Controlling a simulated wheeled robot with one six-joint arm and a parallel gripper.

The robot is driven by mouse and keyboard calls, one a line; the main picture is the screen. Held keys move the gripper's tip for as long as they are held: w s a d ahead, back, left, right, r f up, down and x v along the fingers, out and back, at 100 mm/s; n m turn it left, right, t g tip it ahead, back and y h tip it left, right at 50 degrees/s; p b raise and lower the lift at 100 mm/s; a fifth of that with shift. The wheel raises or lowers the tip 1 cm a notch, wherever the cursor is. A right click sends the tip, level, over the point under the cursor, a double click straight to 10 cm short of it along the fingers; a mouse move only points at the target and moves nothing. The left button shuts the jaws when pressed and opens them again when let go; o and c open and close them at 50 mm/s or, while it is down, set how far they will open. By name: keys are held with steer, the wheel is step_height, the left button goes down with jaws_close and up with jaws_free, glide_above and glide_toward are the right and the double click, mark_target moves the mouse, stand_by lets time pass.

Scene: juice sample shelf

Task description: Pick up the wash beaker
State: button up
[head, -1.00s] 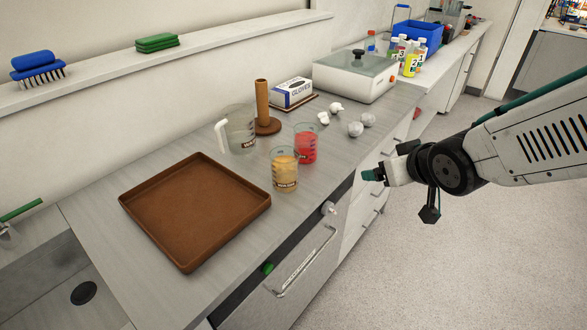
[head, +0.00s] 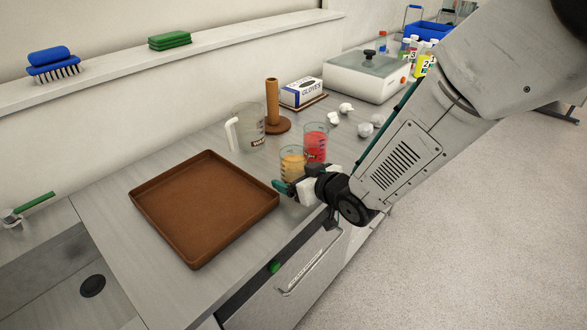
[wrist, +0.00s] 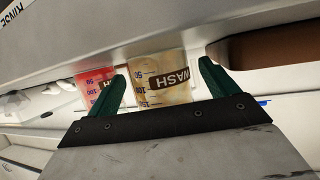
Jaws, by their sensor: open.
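The wash beaker (head: 292,165) is clear with orange-yellow liquid and stands upright on the grey counter. In the wrist view the beaker (wrist: 165,95) shows its WASH label and appears between my two green fingers. My gripper (head: 288,187) is open at the beaker's near side and covers its lower part in the head view. In the wrist view my gripper (wrist: 163,74) has a finger on each side of it. I cannot tell whether either finger touches the glass.
A beaker of red liquid (head: 315,143) stands close beside and behind. A clear jug (head: 247,132) and a brown post on a round base (head: 272,104) stand farther back. A brown tray (head: 204,206) lies to the left. The counter's front edge is below my gripper.

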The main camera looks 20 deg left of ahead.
steer(key=shift+w+a+f, duration=0.15)
steer(key=shift+w+a, duration=0.1)
steer(key=shift+a, duration=0.15)
steer(key=shift+c, duration=0.4)
steer(key=c, duration=1.2)
